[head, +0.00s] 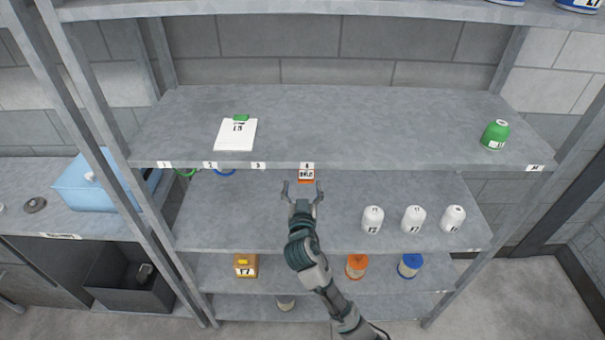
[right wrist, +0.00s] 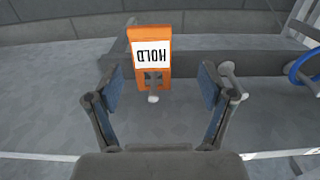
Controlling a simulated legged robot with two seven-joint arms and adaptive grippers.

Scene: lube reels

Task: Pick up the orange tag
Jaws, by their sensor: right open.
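The orange tag (head: 306,176) hangs at the front edge of the upper shelf, just below the label 4. In the right wrist view the orange tag (right wrist: 150,58) shows a white panel reading HOLD, upside down in the picture, and a cut-out near a small white peg end. My right gripper (head: 302,190) is open and empty just in front of and below the tag. In the right wrist view its two blue-padded fingers (right wrist: 160,92) stand apart, with the tag between and beyond them. My left gripper is not in view.
Several white bottles (head: 413,219) stand on the shelf below, to the right. Green and blue rings (head: 225,172) hang left of the tag.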

